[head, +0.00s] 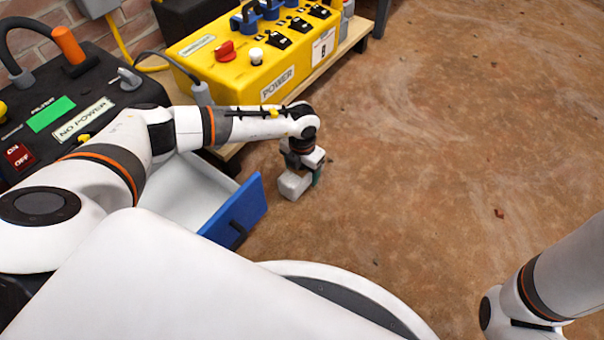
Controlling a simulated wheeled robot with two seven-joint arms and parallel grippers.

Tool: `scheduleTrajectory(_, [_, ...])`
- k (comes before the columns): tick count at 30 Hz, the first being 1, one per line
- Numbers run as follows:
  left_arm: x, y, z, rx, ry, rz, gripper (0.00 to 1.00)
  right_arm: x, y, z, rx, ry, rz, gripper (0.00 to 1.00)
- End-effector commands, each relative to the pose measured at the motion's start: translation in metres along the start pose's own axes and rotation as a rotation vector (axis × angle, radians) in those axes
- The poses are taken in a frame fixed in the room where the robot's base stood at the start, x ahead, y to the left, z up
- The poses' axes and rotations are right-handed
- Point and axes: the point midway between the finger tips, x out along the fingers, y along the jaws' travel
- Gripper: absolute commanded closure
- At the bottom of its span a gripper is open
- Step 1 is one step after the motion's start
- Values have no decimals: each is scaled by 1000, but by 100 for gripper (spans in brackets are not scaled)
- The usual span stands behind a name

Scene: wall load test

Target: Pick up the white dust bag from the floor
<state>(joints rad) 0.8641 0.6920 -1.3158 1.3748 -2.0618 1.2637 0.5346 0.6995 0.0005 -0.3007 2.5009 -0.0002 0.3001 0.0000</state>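My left arm reaches out over the floor, and its gripper (302,180) points down just beyond the open drawer. A pale, blocky shape shows at its lower end, with a small dark green part beside it. I cannot tell whether the pale shape is the white dust bag or part of the gripper. No other white bag shows on the visible floor. The finger gap is hidden from this angle. My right arm comes in at the lower right, and its gripper is out of view.
A drawer with a blue front (238,212) stands open beside my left arm. A yellow power box (255,60) sits on a wooden shelf (335,50). A black control box (60,115) is at the left. The brown floor (450,140) to the right is mostly clear.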

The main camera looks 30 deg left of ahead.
Motion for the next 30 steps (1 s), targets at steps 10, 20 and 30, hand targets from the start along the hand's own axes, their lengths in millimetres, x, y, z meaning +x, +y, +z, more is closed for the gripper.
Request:
scheduleTrajectory(10, [0,0,0,0,0,0,71,0,0,0,0,0,0,22])
scheduleTrajectory(20, [-13,0,0,0,1,0,71,10,-2,-4,-1,0,0,22])
scheduleTrajectory(30, [-75,0,0,0,2,1,71,57,-12,-20,-1,0,0,22])
